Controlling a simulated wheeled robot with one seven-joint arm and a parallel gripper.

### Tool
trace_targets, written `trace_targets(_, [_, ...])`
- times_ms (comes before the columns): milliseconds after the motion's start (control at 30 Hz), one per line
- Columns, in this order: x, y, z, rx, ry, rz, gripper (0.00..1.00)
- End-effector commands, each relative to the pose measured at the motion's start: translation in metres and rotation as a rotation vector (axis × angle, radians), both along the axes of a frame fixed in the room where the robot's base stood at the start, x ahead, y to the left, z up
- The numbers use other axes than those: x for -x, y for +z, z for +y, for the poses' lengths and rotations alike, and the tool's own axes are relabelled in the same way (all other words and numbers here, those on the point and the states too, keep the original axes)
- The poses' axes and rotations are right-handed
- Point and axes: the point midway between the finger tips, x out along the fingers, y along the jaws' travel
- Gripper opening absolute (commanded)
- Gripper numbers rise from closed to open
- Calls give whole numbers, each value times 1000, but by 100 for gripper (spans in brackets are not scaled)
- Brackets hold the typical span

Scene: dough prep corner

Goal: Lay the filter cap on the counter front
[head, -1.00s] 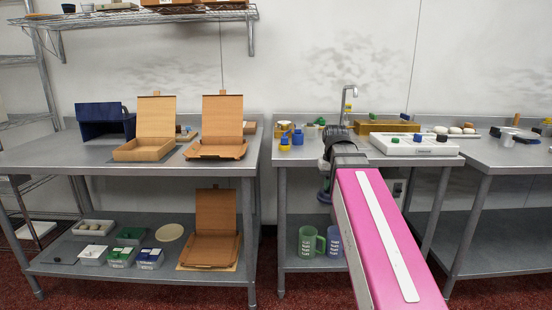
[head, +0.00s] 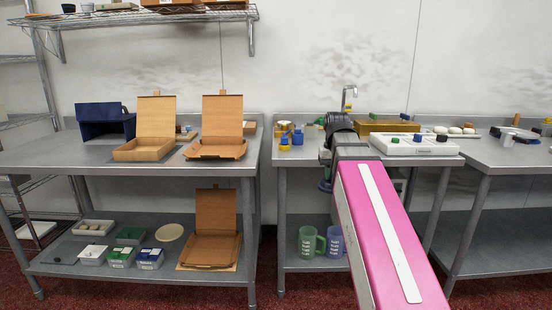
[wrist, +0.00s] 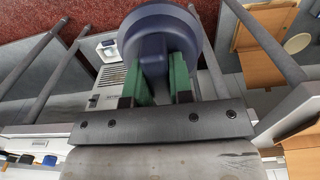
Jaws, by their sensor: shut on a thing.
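My gripper (wrist: 158,80) is shut on a dark blue round cap, the filter cap (wrist: 158,30), held between its green fingers in the wrist view. In the head view the cap (head: 326,186) shows small and partly hidden beside my pink arm, just in front of the middle steel counter and around or below its front edge. The middle counter (head: 299,157) has bare steel along its front left. My arm hides part of its front middle.
Blue and yellow pieces (head: 297,138) stand at the counter's back left. A white tray (head: 400,150) with several coloured pieces lies right of my arm. A faucet (head: 349,96) stands behind.

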Motion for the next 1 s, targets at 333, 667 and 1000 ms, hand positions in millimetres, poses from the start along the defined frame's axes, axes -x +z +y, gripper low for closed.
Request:
trace_targets(333, [0,6,0,0,0,1,0])
trace_targets(667, [-11,-22,0,0,0,3,0])
trace_targets(1000, [-28,-71,0,0,-1,2,0])
